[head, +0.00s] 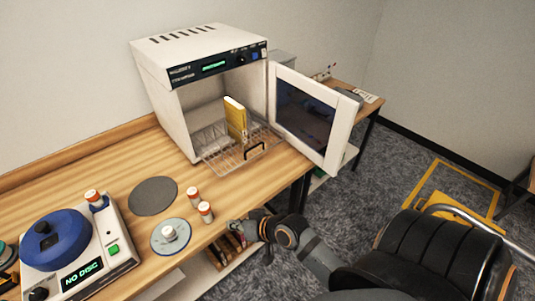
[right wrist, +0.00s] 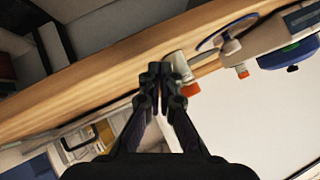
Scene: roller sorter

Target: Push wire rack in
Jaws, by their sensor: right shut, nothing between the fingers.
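A yellow upright item (head: 234,118) stands on the rack, beside a clear or wire holder (head: 211,137). The cabinet door (head: 338,137) is swung open to the right. My left gripper is not in view.
Two orange-capped vials (head: 205,211) stand on the bench near my right gripper. A grey disc (head: 153,196), a pale blue disc (head: 170,236) and a blue-topped machine (head: 58,240) reading "NO DISC" are further left. A shelf with items lies below the bench.

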